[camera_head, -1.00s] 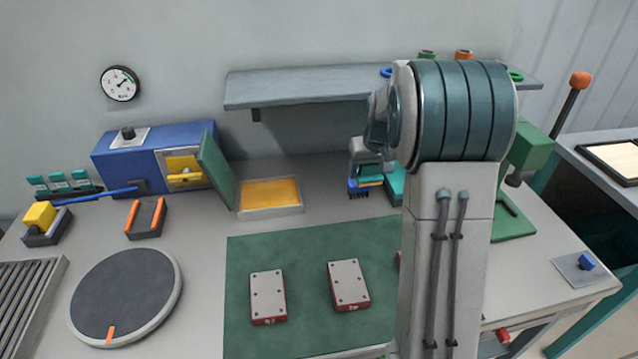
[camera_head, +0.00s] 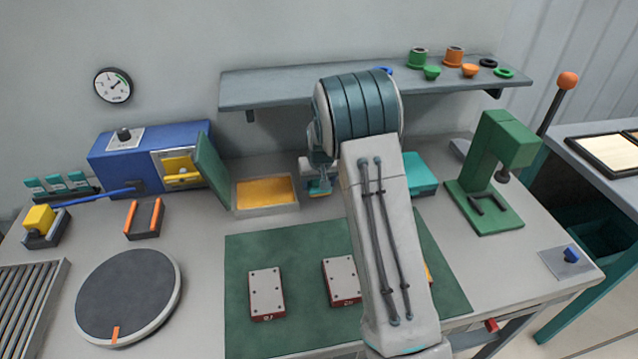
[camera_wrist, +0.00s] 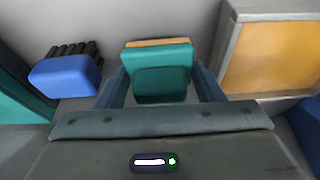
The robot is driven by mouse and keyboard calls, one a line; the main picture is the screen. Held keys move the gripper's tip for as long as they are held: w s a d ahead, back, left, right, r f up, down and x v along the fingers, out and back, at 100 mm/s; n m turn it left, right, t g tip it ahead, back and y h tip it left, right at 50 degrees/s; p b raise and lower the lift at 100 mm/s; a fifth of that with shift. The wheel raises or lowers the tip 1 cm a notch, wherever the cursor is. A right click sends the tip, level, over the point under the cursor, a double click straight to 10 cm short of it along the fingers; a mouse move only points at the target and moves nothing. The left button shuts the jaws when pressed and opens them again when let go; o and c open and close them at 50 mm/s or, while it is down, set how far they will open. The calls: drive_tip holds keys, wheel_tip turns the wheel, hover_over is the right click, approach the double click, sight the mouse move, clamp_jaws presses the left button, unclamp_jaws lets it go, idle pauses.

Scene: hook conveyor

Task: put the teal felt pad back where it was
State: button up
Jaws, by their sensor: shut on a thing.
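The teal felt pad (camera_wrist: 162,62) is between the two fingers of my gripper (camera_wrist: 160,85) in the wrist view. It is a small teal block with an orange-tan layer along its far edge. My gripper is shut on it. In the head view my gripper (camera_head: 319,184) is low over the back of the bench, just right of the yellow tray (camera_head: 265,209). Only a sliver of the pad shows there, and I cannot tell whether it touches the bench.
The wrist view shows a blue block with black bristles (camera_wrist: 66,76) left of the pad. A teal box (camera_head: 420,174) stands right of my arm, with a green press (camera_head: 495,160) beyond. A shelf (camera_head: 290,92) hangs above. The green mat (camera_head: 300,255) holds grey-topped plates.

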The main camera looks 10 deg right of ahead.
drive_tip(key=shift+f, duration=0.85)
drive_tip(key=shift+f, duration=0.2)
drive_tip(key=o, duration=0.9)
drive_tip(key=shift+r, duration=0.1)
